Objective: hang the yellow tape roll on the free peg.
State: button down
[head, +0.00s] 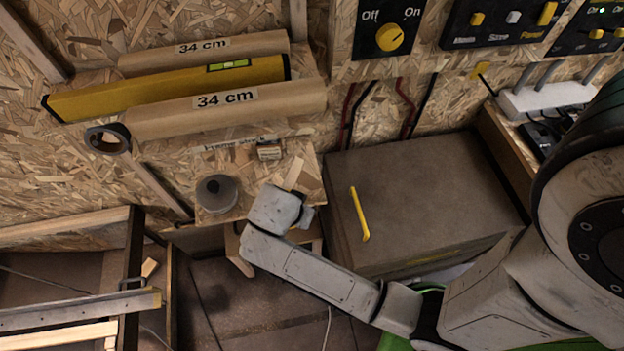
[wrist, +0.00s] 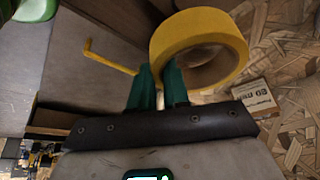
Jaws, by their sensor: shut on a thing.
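The yellow tape roll (wrist: 235,35) is in my gripper (wrist: 163,78) in the wrist view. The teal fingers are shut on the near left part of its ring, and its hole faces partly towards the camera. In the head view my wrist is above the right edge of the small wooden shelf. My fingers and the yellow roll are hidden there. A dark ring (head: 107,139), perhaps a tape roll, is at the left end of the lower cardboard tube.
Cardboard tubes (head: 230,108) and a yellow level (head: 165,88) are above. A large grey chest (head: 440,180) with a yellow handle (head: 360,214) is at right.

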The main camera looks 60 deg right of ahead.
jog(key=d, duration=0.5)
jog(key=d+p, duration=0.1)
jog(key=d, duration=0.4)
jog(key=shift+w+r, duration=0.1)
jog(key=shift+w, duration=0.1)
jog(key=shift+f+p, duration=0.25)
jog(key=shift+p, duration=0.35)
jog(key=shift+f, duration=0.35)
jog(key=shift+f, duration=0.1)
jog(key=shift+f, duration=0.15)
jog(key=c, duration=1.1)
grip_release()
jog(key=shift+a, duration=0.1)
jog(key=shift+b, duration=0.4)
